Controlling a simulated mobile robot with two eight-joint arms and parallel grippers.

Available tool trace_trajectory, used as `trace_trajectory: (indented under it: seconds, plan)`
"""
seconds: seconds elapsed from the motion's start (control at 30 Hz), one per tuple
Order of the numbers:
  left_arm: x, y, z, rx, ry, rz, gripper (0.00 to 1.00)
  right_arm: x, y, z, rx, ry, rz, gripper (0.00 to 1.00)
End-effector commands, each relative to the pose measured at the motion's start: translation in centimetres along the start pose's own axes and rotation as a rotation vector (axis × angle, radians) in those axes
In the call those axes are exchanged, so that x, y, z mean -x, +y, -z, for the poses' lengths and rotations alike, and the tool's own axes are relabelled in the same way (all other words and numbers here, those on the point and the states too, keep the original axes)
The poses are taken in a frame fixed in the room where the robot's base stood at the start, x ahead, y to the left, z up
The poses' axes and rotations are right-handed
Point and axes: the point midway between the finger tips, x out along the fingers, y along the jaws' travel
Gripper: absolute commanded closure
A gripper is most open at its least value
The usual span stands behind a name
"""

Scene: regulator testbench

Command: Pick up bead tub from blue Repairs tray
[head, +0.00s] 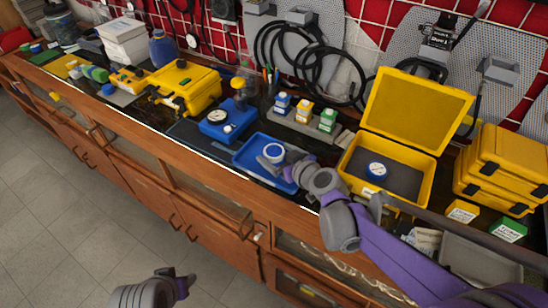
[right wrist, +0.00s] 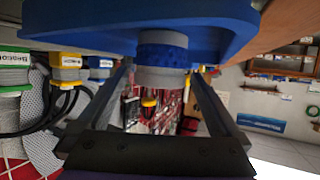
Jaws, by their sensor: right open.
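The bead tub (head: 273,152), a small round tub, stands in the blue tray (head: 250,163) on the bench. In the right wrist view, the tub (right wrist: 162,52) has grey ends and a blue middle band, and the picture is turned over, with the blue tray (right wrist: 100,28) on top. My right gripper (right wrist: 161,70) is open, its fingers on either side of the tub; I cannot tell whether they touch it. In the head view, my right gripper (head: 290,166) is beside the tub. My left gripper (head: 184,284) is low, over the floor; its opening is unclear.
An open yellow case (head: 390,140) with a gauge (head: 376,170) stands right of the tray. A blue box (head: 222,124) with a gauge is on its left. Small labelled boxes (head: 304,110) stand behind. Closed yellow cases (head: 500,165) are at right.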

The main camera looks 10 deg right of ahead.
Motion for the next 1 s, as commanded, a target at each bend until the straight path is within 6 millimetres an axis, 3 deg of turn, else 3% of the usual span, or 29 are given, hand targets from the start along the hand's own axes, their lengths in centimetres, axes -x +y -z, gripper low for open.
trace_trajectory:
  seconds: [0.13,0.4,0.87,1.0]
  plan:
    - [-0.2,0.0,-0.1,0.0,-0.001,0.0,0.5,-1.6,-0.1,0.0,0.0,0.0,0.002,0.0]
    - [-0.1,0.0,-0.1,0.0,-0.001,0.0,0.5,-1.8,0.0,0.0,0.0,0.0,0.0,0.02]
    - [-0.1,0.0,-0.1,0.0,-0.001,0.0,0.5,-1.8,0.0,0.0,0.0,0.0,0.0,0.85]
    - [-0.1,0.0,-0.1,0.0,-0.001,0.0,0.5,-1.8,0.0,0.0,0.0,0.0,0.0,0.87]
